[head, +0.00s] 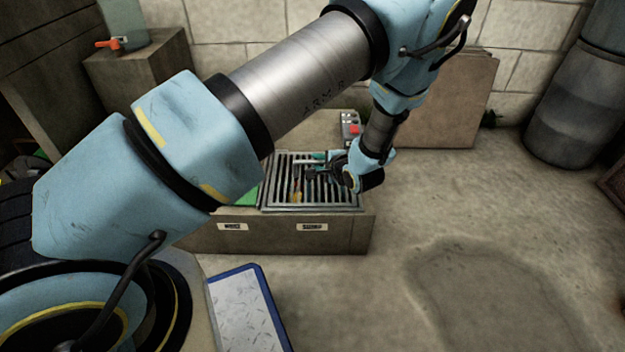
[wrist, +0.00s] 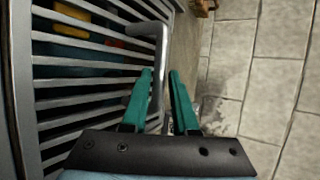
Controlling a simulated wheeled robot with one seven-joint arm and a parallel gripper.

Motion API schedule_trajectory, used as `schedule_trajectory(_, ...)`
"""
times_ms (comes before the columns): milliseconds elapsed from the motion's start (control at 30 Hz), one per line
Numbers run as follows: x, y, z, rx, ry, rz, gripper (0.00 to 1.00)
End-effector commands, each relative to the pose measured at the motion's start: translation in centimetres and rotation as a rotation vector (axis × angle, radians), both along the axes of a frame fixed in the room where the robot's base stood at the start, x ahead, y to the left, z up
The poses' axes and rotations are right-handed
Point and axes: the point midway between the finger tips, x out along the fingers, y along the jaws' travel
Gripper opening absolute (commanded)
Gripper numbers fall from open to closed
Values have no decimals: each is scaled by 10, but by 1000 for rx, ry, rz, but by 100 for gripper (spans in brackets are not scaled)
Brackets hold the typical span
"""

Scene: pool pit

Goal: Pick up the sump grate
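The sump grate (head: 325,196) is a dark metal grid of parallel bars. It lies over the right part of a low concrete box, above a label reading "SUMP". In the wrist view the grate (wrist: 75,61) fills the left side, with a grey bar handle (wrist: 145,29) on its right part. My gripper (head: 313,160) is over the grate, pointing left in the head view. In the wrist view its two teal fingers (wrist: 161,72) are apart, with the handle's long side between their tips in the picture. I cannot tell whether they touch it.
The concrete box (head: 270,240) has a green surface (head: 247,195) left of the grate. Yellow and blue things show beneath the bars. A panel with a red button (head: 354,129) stands behind. A blue-edged plate (head: 243,310) lies in front. Floor at right is clear.

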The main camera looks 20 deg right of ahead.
Motion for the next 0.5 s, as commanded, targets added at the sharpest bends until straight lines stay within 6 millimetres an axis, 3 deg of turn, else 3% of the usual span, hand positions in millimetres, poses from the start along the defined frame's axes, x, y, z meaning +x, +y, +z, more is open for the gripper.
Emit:
schedule_trajectory(300, 36, 3, -26, -2, -1, 3, 27)
schedule_trajectory(500, 38, 3, -24, -1, 1, 1, 27)
